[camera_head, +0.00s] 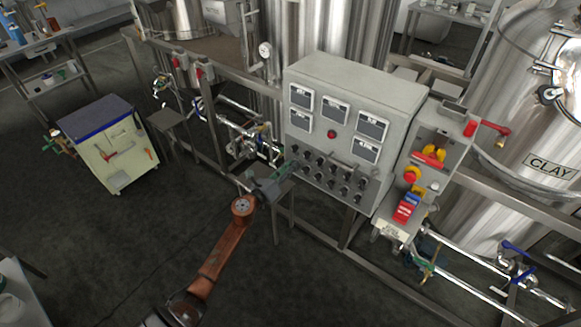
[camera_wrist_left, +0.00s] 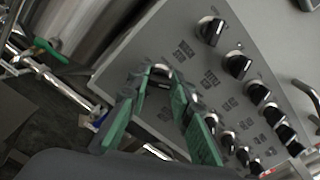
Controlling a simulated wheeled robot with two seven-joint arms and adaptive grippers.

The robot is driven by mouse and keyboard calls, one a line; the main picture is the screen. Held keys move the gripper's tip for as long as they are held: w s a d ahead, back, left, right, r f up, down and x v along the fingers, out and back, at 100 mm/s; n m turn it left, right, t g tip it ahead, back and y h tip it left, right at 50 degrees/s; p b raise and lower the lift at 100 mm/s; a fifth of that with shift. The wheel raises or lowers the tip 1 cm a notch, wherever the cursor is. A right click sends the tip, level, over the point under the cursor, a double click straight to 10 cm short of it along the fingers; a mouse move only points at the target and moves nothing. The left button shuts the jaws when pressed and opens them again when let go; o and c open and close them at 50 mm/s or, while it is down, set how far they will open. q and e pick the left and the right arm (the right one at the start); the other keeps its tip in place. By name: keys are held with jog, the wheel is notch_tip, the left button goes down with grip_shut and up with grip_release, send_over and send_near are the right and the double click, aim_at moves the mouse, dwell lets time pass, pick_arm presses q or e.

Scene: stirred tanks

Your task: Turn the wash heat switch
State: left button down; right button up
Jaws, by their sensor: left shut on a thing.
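A grey control panel (camera_head: 345,128) carries rows of black rotary knobs (camera_head: 325,172) below its square displays. In the head view my left gripper (camera_head: 289,168) reaches the lower left corner of the knob field. In the left wrist view its green fingers (camera_wrist_left: 163,78) are shut around a knob (camera_wrist_left: 161,69) at the end of a row, mostly hidden between the fingertips. The small labels beside the knobs are too blurred to read, so I cannot tell which is the wash heat switch. My right gripper is not in view.
Other knobs (camera_wrist_left: 238,65) sit close beside the held one. A box with red and yellow controls (camera_head: 430,160) adjoins the panel on the right. Pipes and valves (camera_head: 245,135) run left of the panel.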

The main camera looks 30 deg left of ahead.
pick_arm(q)
jog(key=shift+n, duration=0.3)
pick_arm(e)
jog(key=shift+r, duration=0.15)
pick_arm(q)
jog(key=n+p, duration=0.4)
jog(key=n, duration=0.3)
jog(key=n+p, duration=0.4)
jog(key=n, duration=0.4)
jog(key=n+p, duration=0.3)
jog(key=n, duration=0.5)
jog(key=shift+f+p, duration=0.3)
jog(key=shift+p, duration=0.1)
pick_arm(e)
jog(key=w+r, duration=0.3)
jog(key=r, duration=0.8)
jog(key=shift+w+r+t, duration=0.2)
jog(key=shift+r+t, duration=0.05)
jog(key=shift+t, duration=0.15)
pick_arm(q)
jog(key=shift+f, duration=0.1)
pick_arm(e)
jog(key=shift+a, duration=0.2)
pick_arm(q)
jog(key=c, duration=1.7)
grip_release()
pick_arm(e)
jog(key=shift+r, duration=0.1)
